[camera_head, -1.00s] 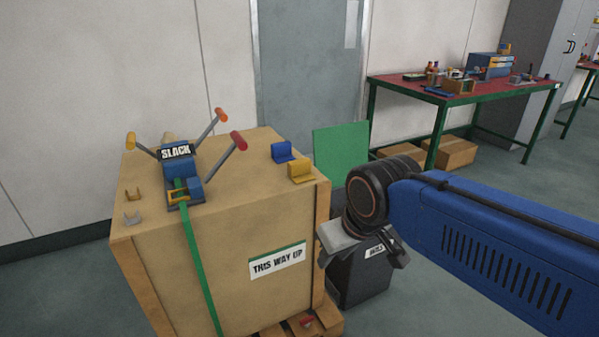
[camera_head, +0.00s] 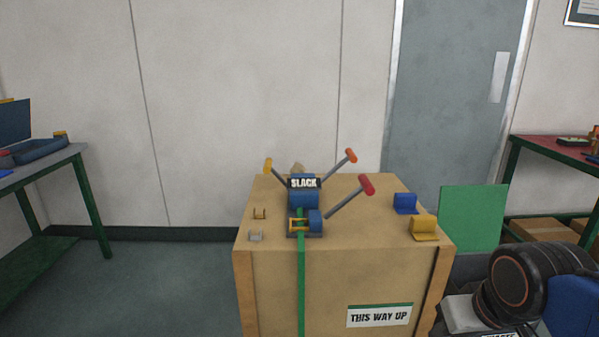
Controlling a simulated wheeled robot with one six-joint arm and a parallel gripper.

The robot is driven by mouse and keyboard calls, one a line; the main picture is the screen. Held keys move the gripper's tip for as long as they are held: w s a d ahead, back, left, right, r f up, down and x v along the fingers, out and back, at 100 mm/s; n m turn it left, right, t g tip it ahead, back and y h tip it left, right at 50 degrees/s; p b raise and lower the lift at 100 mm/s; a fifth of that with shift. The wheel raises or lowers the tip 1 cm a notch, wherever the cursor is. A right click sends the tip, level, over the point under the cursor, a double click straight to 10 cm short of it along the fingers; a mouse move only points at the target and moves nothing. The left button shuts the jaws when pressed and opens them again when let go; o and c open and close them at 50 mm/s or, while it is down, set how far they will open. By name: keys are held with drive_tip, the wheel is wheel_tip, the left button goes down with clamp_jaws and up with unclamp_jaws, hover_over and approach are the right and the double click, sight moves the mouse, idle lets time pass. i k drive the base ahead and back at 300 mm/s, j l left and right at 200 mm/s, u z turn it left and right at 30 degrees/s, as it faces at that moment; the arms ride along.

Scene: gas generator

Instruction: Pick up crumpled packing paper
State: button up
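I cannot make out any crumpled packing paper for sure. A small tan lump (camera_head: 298,168) shows behind the blue tensioner marked SLACK (camera_head: 305,200) on top of the wooden crate (camera_head: 270,275). It is mostly hidden, and I cannot tell what it is. My gripper (camera_head: 470,318) is at the lower right, to the right of the crate, at the end of my blue and black arm. Its fingers are cut off by the bottom edge of the view, so its opening does not show.
Blue (camera_head: 405,203) and yellow brackets (camera_head: 424,227) and small clips (camera_head: 257,236) lie on the crate, with a green strap (camera_head: 301,275) down its front. A green panel (camera_head: 473,218) stands to the right. Workbenches flank the crate; the floor (camera_head: 160,285) at left is clear.

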sight(297, 167)
drive_tip(key=i+j, duration=0.15)
drive_tip(key=j, duration=0.7)
drive_tip(key=i+j+z, duration=0.15)
drive_tip(key=j, duration=0.7)
drive_tip(key=i+j, duration=0.1)
drive_tip(key=j, duration=0.8)
drive_tip(key=i+j+z, duration=0.15)
drive_tip(key=j, duration=0.7)
drive_tip(key=i+j, duration=0.15)
drive_tip(key=j, duration=0.25)
drive_tip(key=i+j+z, duration=0.1)
drive_tip(key=j, duration=0.3)
drive_tip(key=i+j+z, duration=0.3)
drive_tip(key=i+j, duration=0.4)
drive_tip(key=i, duration=0.15)
drive_tip(key=i+j+z, duration=0.35)
drive_tip(key=i+j, duration=0.4)
drive_tip(key=j, duration=0.15)
